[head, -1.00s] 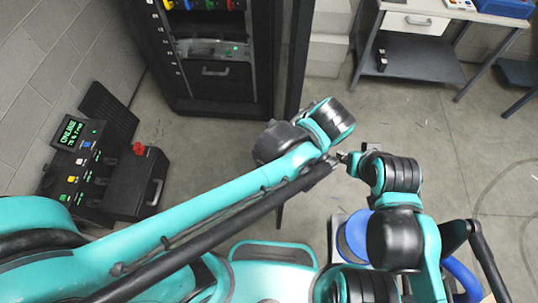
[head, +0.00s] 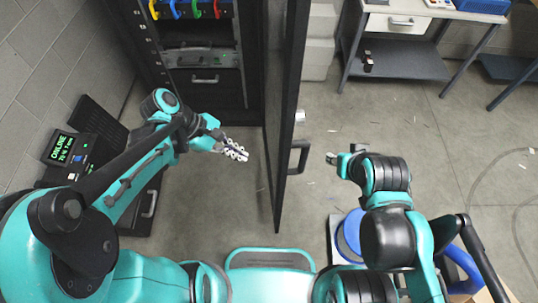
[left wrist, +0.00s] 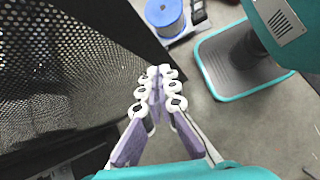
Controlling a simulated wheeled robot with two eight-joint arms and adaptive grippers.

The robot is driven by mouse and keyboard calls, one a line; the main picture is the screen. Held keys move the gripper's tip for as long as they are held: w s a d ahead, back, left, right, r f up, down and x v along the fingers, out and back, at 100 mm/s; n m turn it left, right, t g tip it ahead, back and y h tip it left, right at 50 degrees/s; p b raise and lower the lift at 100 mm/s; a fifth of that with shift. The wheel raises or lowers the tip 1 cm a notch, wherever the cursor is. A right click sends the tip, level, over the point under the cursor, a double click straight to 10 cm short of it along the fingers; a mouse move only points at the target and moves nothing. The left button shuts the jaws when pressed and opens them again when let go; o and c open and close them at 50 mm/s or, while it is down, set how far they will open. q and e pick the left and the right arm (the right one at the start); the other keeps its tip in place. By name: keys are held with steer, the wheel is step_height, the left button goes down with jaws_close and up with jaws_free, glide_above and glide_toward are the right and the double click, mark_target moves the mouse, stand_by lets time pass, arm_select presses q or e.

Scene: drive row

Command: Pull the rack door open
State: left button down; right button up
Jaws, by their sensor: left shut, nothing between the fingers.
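The rack door (head: 284,110) stands swung open, seen nearly edge-on in the head view, jutting toward me from the right side of the black rack (head: 252,60). Its black handle (head: 299,157) is on the door's right face. My left gripper (head: 240,153) is shut and empty, on the door's left, inner side, with a visible gap to it. In the left wrist view, the shut fingers (left wrist: 160,88) are beside the door's perforated panel (left wrist: 70,60). My right gripper (head: 333,158) is right of the handle, apart from it; its finger opening is too small to tell.
A black console (head: 75,150) with a lit screen stands at the left wall. A workbench (head: 405,55) is at the back right. The floor right of the door is open.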

arm_select(q)
steer(key=w+d+f+n+b, duration=0.1)
steer(key=d+f+n+b, duration=0.1)
steer(key=d+f, duration=0.1)
steer(key=w+d+f+n+t+h+b, duration=0.1)
steer(key=d+f+n+b, duration=0.1)
steer(key=d, duration=0.3)
steer(key=shift+w+d+f+n, duration=0.35)
steer(key=shift+w+f+n, duration=0.05)
steer(key=shift+f, duration=0.05)
stand_by(0.3)
